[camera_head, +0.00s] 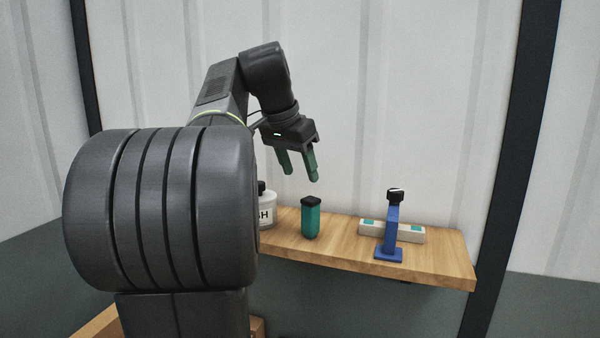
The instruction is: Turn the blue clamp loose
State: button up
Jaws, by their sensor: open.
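The blue clamp (392,230) stands upright on the right part of a wooden shelf (446,268). It has a flat blue foot, a blue upright bar and a black piece with a light mark at its top. My gripper (302,176) is open and empty, with two green fingers pointing down. It hangs above the shelf, to the left of the clamp and higher than it, apart from everything. How the clamp is fastened cannot be seen.
A green bottle with a black cap (311,219) stands on the shelf below my gripper. A white bottle with dark lettering (266,207) is partly hidden by my arm. A pale strip with teal squares (413,233) lies behind the clamp. A ribbed wall (430,100) rises behind.

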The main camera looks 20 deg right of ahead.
aim_at(395, 195)
jog(key=k+l+z, duration=0.1)
jog(key=z, duration=0.35)
jog(key=k+l+z, duration=0.15)
jog(key=z, duration=0.25)
